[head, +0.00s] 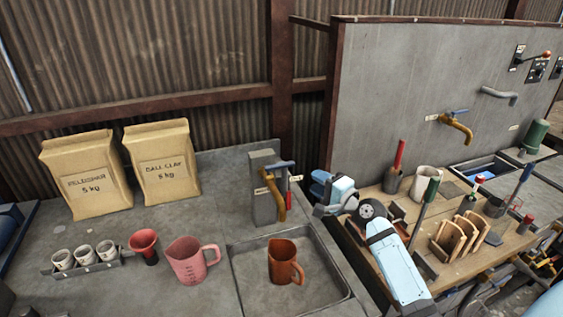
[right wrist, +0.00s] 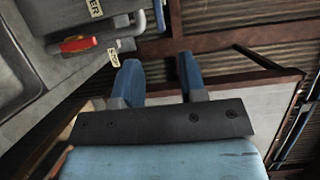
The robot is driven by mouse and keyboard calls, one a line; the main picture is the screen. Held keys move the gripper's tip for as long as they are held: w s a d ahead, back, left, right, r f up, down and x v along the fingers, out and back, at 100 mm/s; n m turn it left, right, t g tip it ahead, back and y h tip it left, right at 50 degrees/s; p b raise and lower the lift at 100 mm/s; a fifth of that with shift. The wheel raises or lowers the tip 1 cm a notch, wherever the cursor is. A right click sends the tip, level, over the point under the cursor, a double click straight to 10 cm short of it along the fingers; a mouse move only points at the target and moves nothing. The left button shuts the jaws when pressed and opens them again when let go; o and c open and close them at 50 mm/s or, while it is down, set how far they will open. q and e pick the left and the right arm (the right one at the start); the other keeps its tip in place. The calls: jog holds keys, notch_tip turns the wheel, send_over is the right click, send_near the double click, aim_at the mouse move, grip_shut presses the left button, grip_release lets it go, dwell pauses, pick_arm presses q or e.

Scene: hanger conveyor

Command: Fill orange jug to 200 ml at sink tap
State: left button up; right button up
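The orange jug (head: 281,263) stands upright in the sink basin (head: 333,297), its handle to the right, below the sink tap (head: 278,192). The tap has a brass spout and blue lever on a grey post, and a red part shows at its right side. No water stream is visible; the jug's inside and level cannot be read. My right gripper (head: 321,187) is right of the tap, apart from it. In the right wrist view (right wrist: 158,72) its blue fingers are spread with nothing between them, and the red part (right wrist: 78,44) lies left of them. My left gripper is out of view.
A pink measuring jug (head: 188,262), a red funnel (head: 144,243) and a rack of small cups (head: 84,257) stand left of the sink. Two paper bags (head: 162,163) are behind. A tool-filled wooden bench (head: 470,263) and a grey panel (head: 400,90) are at right.

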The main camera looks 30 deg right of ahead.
aim_at(290, 165)
jog(key=w, duration=0.3)
jog(key=w+a+p, duration=0.1)
jog(key=w, duration=0.3)
jog(key=w+a+p, duration=0.1)
jog(key=w, duration=0.3)
jog(key=shift+w, duration=0.6)
grip_shut()
